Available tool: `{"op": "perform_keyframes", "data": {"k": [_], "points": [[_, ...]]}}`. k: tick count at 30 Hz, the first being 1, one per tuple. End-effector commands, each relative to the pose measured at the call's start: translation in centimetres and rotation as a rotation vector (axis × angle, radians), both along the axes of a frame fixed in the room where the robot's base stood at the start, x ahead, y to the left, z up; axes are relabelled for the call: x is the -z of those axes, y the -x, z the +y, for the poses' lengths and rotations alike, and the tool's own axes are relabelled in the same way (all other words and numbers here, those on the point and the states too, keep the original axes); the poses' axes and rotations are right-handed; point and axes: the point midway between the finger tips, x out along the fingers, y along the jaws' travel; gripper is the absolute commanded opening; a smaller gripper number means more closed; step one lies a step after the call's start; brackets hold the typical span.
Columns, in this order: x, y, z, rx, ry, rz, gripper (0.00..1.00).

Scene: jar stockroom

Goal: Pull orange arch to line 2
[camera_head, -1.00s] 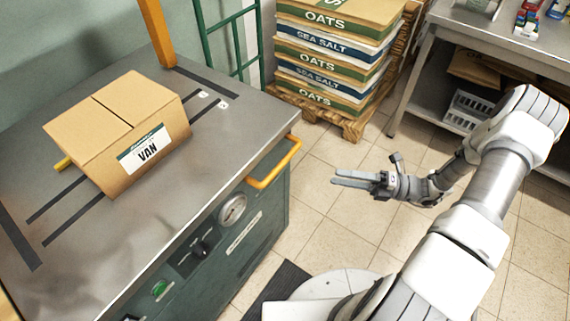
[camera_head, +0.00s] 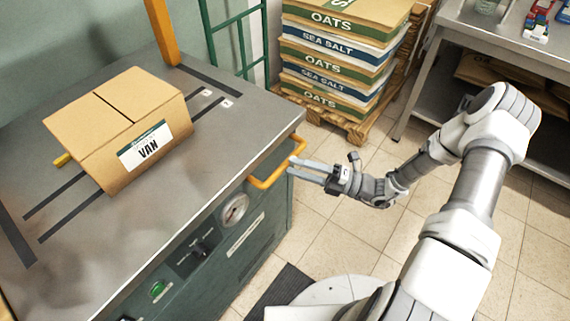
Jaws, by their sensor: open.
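An orange arch-shaped bar (camera_head: 263,184) sticks out from the right front side of the grey-topped machine (camera_head: 180,235), just below its top edge. My gripper (camera_head: 290,166) is open and points left. Its fingertips overlap the bar's outer right part in the picture; I cannot tell whether they touch it. An upright orange post (camera_head: 161,30) stands at the machine's back edge, its top out of view. Dark lines (camera_head: 55,195) cross the top, with small white labels (camera_head: 227,103) at the right ends of two; their marks are too small to read.
A cardboard box (camera_head: 105,125) labelled VAN sits on the machine top, covering parts of the lines. Sacks on a pallet (camera_head: 340,60) stand behind. A metal table (camera_head: 480,35) is at the right. Tiled floor (camera_head: 330,235) is open between.

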Motion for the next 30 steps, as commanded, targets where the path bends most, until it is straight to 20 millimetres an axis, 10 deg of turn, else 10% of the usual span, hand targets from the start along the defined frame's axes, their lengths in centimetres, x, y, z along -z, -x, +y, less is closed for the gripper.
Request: {"op": "perform_keyframes", "data": {"k": [18, 27, 30], "points": [[-0.6, -0.9, 3.4, 0.0, 0.001, -0.001, 0.52], [-0.6, -0.9, 3.4, 0.0, 0.001, -0.001, 0.0], [-0.6, -0.9, 3.4, 0.0, 0.0, -0.001, 0.0]]}}
